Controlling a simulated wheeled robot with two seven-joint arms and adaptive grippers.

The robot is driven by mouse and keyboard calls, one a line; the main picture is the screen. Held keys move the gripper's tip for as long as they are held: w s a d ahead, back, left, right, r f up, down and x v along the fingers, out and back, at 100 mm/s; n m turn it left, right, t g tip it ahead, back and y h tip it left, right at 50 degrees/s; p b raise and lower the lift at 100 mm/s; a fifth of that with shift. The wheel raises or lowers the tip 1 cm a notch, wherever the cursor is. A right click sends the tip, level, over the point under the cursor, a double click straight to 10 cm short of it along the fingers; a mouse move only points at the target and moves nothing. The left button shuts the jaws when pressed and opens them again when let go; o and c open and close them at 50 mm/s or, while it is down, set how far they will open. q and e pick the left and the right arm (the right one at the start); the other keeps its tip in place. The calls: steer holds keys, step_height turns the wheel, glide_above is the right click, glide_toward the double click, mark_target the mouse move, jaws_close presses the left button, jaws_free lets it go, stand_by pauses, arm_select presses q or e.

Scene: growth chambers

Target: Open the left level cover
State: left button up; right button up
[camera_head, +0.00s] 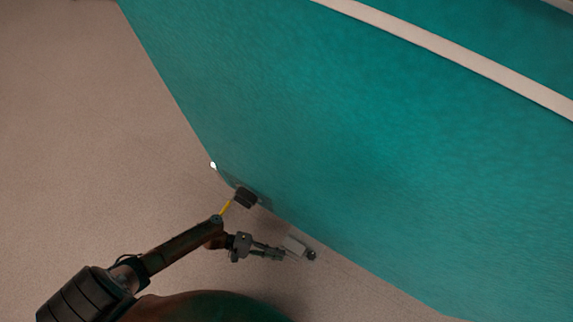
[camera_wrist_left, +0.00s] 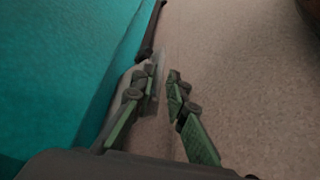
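A large teal panel (camera_head: 330,130) fills most of the head view and also stands on the left of the left wrist view (camera_wrist_left: 50,60). I cannot tell whether it is the left level cover. My left gripper (camera_head: 281,253) is low in the head view, close to the panel's lower edge. A small pale block (camera_head: 294,245) and a dark round piece (camera_head: 311,255) are at its tip. In the left wrist view my left gripper (camera_wrist_left: 163,76) has its green-padded fingers apart, with floor visible between them. My right gripper is not in view.
A pale strip (camera_head: 450,53) crosses the upper right of the panel. A dark block (camera_head: 245,197) sits by the panel's lower edge, near my left arm. A dark bar (camera_wrist_left: 150,32) runs along the edge beyond the fingers. The speckled floor (camera_head: 80,130) is clear at left.

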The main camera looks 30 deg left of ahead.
mark_target(292, 249)
arm_select(q)
steer(key=x, duration=0.3)
steer(key=shift+w+d+b, duration=0.1)
steer(key=shift+d+b, duration=0.05)
steer(key=shift+b, duration=0.2)
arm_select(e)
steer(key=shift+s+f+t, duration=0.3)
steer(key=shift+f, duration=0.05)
arm_select(q)
jaws_close()
steer(key=shift+f, duration=0.1)
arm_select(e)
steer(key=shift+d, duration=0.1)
